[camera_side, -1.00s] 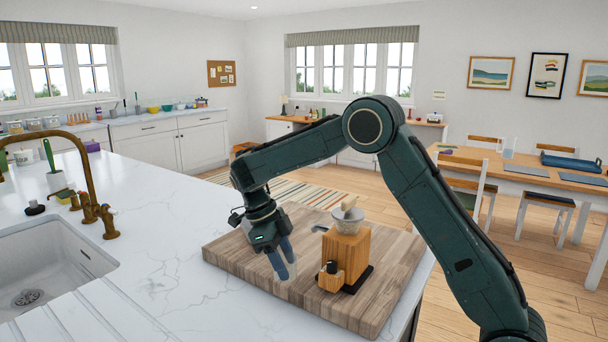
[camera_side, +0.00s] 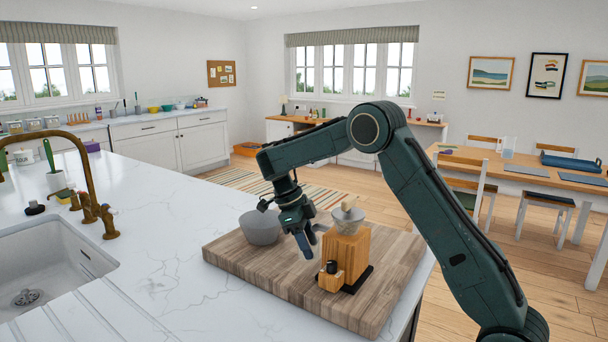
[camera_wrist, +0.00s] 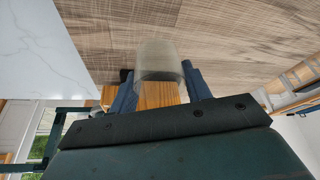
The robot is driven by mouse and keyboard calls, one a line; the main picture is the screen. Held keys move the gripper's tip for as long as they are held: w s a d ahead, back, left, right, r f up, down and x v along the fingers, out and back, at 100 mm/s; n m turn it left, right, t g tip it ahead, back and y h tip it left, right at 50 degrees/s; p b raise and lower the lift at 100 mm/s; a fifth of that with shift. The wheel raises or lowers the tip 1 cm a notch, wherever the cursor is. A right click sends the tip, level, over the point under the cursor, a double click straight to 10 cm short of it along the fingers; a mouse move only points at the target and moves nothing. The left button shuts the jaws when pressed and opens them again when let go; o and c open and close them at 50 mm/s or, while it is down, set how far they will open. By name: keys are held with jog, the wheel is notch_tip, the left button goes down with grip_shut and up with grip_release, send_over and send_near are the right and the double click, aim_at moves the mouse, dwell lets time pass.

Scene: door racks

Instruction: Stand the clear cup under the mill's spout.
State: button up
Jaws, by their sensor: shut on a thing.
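My gripper (camera_side: 308,250) points down just left of the wooden mill (camera_side: 350,252) on the board. In the wrist view its two blue fingers (camera_wrist: 160,90) are shut on the clear cup (camera_wrist: 158,58), one on each side. The cup is see-through and hard to make out in the side view, where the fingers partly hide it. The mill has a clear hopper on top and a small wooden block with a black knob low at its front. I cannot make out the spout, nor whether the cup touches the board.
A wood-grain board (camera_side: 245,262) lies on the white marble counter (camera_side: 150,250). A grey bowl (camera_side: 261,228) stands on its back left, behind my gripper. The board's front left is clear. The sink (camera_side: 40,265) and brass tap (camera_side: 92,195) are far left.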

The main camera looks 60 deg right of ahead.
jog(key=shift+d+f, duration=0.15)
jog(key=shift+f, duration=0.6)
jog(key=shift+f, duration=0.1)
jog(key=o, duration=1.1)
jog(key=shift+r, duration=0.25)
jog(key=shift+v, duration=1.7)
jog(key=shift+w+r, duration=0.1)
